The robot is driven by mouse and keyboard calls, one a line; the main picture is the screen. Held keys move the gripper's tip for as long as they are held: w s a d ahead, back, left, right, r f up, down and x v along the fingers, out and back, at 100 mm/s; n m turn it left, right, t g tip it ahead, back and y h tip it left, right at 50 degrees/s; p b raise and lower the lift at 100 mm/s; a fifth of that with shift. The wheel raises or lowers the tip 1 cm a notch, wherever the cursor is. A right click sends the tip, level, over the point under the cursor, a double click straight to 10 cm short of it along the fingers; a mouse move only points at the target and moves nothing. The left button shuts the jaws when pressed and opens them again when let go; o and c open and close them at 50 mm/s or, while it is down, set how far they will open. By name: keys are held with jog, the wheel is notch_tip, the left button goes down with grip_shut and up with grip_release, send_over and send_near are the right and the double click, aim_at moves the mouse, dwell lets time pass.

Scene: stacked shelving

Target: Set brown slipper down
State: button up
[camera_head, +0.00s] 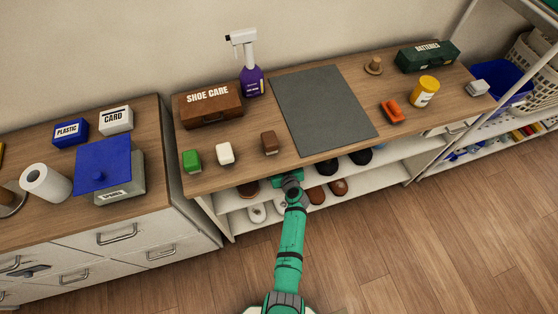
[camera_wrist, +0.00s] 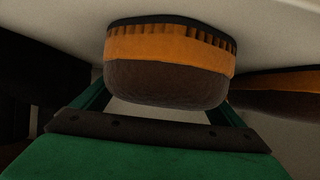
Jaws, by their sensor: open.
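The brown slipper (camera_wrist: 165,80), dark brown with an orange band and a dark rim, fills the middle of the wrist view. It lies between the two green fingers of my gripper (camera_wrist: 158,105), which is open. The fingertips are partly hidden behind the slipper. I cannot tell whether the slipper touches either finger. In the head view my gripper (camera_head: 287,180) reaches in at the front of the shelves under the wooden bench, and the slipper there cannot be made out for certain. Pale surfaces show around the slipper in the wrist view.
A similar orange and brown shoe (camera_wrist: 285,92) is close on the right in the wrist view. Brown shoes (camera_head: 328,191), a white slipper (camera_head: 257,213) and black shoes (camera_head: 362,156) stand on the shelves. The bench top (camera_head: 240,155) overhangs them. The floor in front is clear.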

jog(key=v, duration=1.1)
jog(key=shift+s+d+r, duration=0.1)
jog(key=shift+s+r, duration=0.05)
jog(key=shift+s, duration=0.2)
jog(key=s+r+m+h, duration=0.1)
jog(key=s+r+h, duration=0.1)
jog(key=s, duration=0.9)
jog(key=s+r+m+h, duration=0.2)
jog(key=s, duration=0.9)
jog(key=s+a+r+t, duration=0.1)
jog(key=s+r, duration=0.6)
jog(key=r, duration=0.3)
jog(key=s+a+r+t, duration=0.2)
jog(key=s+r, duration=0.5)
jog(key=r, duration=0.4)
jog(key=shift+s+r, duration=0.2)
jog(key=shift+s, duration=0.15)
